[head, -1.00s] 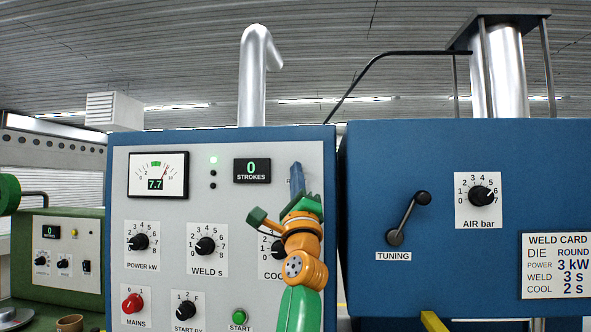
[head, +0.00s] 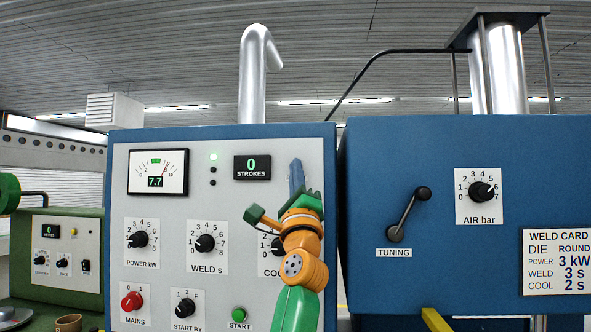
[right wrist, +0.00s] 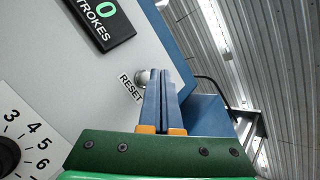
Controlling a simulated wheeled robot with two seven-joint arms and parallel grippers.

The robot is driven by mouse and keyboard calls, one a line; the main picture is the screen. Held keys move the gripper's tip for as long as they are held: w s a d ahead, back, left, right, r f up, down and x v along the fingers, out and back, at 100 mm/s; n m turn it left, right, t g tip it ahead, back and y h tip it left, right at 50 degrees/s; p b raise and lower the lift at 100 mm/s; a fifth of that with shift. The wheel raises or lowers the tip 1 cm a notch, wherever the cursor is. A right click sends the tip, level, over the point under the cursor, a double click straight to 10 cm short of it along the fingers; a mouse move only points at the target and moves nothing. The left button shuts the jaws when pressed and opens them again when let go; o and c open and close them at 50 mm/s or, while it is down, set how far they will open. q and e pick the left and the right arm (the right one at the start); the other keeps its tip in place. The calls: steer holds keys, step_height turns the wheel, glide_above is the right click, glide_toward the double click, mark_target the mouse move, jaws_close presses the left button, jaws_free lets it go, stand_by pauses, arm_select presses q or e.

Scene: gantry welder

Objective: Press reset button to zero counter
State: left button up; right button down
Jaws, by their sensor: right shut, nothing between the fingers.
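The strokes counter (head: 252,167) on the grey panel reads 0 in green. It also shows in the right wrist view (right wrist: 103,17). The round reset button (right wrist: 141,76) shows in the right wrist view, above the RESET label. It is partly covered by the blue fingertips; contact cannot be told. In the head view my gripper hides it. My right gripper (head: 297,176) is shut and empty, its fingers raised in front of the panel's right side. In the right wrist view the shut fingers (right wrist: 163,78) reach up beside the button. My left gripper is not in view.
The panel (head: 165,213) holds power, weld and cool knobs, a red mains knob (head: 132,301) and a green start button (head: 239,314). A blue cabinet (head: 440,160) with a tuning crank (head: 408,215) stands to the right. A green machine (head: 62,245) stands at the left.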

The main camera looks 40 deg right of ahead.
steer(key=shift+s, duration=0.1)
steer(key=s+a+b, duration=0.1)
steer(key=a, duration=0.1)
steer(key=s+a+b, duration=0.1)
steer(key=s, duration=0.1)
steer(key=shift+a, duration=0.4)
stand_by(0.4)
